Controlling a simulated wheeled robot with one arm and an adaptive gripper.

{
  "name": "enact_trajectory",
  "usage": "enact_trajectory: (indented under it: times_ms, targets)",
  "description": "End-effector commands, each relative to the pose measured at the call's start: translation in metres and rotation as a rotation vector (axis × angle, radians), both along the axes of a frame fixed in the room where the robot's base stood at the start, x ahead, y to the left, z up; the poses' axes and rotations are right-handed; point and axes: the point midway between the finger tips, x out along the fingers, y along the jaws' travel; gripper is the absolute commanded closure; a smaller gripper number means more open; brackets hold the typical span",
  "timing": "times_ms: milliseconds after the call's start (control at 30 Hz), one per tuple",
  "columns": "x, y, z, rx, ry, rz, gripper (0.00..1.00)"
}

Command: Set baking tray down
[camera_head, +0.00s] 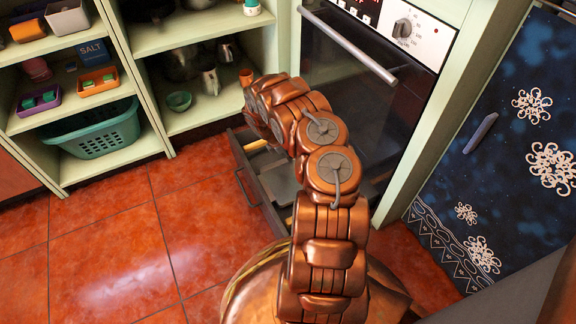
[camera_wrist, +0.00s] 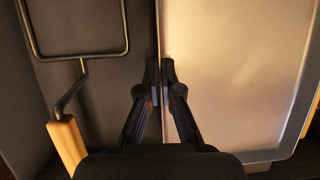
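The baking tray (camera_wrist: 235,75) is a pale metal sheet with a raised rim, filling the right half of the wrist view. My gripper (camera_wrist: 160,75) is at its left rim, with the fingertips close together and the rim running between them, so it appears shut on the tray. In the head view my copper arm hides the gripper. Below the oven the drawer (camera_head: 244,178) is pulled open, and grey metal shows inside it. Whether the tray rests on the drawer floor or is slightly raised I cannot tell.
A wire tool with a wooden handle (camera_wrist: 67,147) lies left of the tray on the dark drawer floor. The oven (camera_head: 350,80) stands above the drawer. Open shelves (camera_head: 140,90) are at the left, a blue snowflake-patterned door (camera_head: 520,130) at the right. Red floor tiles (camera_head: 110,250) are clear at the lower left.

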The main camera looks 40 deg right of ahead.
Motion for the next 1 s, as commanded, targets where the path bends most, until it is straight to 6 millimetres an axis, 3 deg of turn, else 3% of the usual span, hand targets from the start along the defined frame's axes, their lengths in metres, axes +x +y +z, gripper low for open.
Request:
enact_trajectory:
  times_ms: [167, 400, 867, 1000]
  targets:
    - [0.000, 0.000, -0.010, 0.000, 0.000, 0.001, 1.00]
    - [0.000, -0.001, -0.042, 0.000, 0.000, -0.001, 1.00]
    - [0.000, 0.000, -0.048, 0.000, -0.001, 0.000, 1.00]
    - [0.000, 0.000, -0.047, 0.000, -0.001, 0.000, 0.83]
